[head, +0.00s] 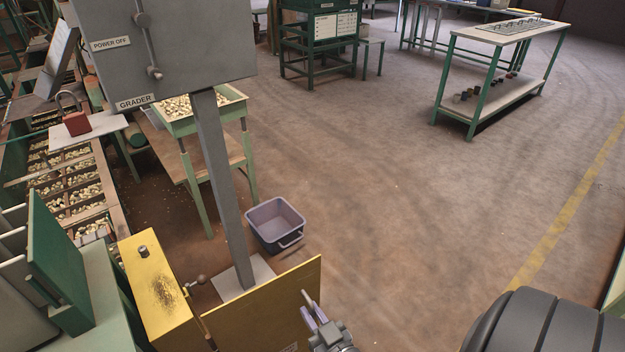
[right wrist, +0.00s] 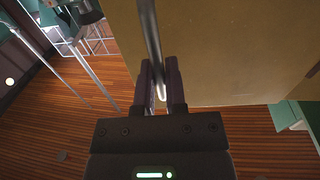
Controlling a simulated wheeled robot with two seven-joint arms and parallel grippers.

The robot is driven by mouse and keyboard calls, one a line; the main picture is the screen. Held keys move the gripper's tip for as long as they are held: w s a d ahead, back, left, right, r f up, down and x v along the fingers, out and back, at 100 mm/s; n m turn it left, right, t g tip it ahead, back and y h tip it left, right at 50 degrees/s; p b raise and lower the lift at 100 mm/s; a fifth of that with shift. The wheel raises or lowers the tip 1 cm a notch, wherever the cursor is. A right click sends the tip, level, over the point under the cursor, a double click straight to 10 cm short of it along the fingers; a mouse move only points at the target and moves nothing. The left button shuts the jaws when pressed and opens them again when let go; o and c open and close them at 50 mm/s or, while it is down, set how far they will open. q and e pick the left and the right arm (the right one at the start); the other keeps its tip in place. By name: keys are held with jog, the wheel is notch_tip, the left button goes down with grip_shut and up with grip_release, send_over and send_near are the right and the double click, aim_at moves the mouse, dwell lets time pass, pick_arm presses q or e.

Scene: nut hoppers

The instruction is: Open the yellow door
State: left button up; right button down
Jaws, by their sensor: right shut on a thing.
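The yellow door (head: 272,302) is a flat panel at the bottom middle of the head view. It stands out at an angle to the right of a yellow cabinet (head: 150,275) with a worn top. My right gripper (head: 312,306) is at the door's right end, on the near side. In the right wrist view, the right gripper (right wrist: 161,85) is shut on a grey metal bar handle (right wrist: 151,35) in front of the tan-yellow door face (right wrist: 225,50). The door's lower part is cut off in the head view. My left gripper is not in view.
A grey post (head: 222,185) carrying a grader box (head: 165,50) rises behind the door. A purple-grey bin (head: 275,222) sits on the floor beyond it. Green machinery and nut trays (head: 70,190) fill the left. The floor to the right is largely clear.

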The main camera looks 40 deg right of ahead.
jog(key=c, duration=1)
grip_release()
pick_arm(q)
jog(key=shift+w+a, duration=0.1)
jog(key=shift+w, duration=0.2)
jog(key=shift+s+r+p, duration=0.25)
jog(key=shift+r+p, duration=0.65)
pick_arm(e)
jog(key=v, duration=1)
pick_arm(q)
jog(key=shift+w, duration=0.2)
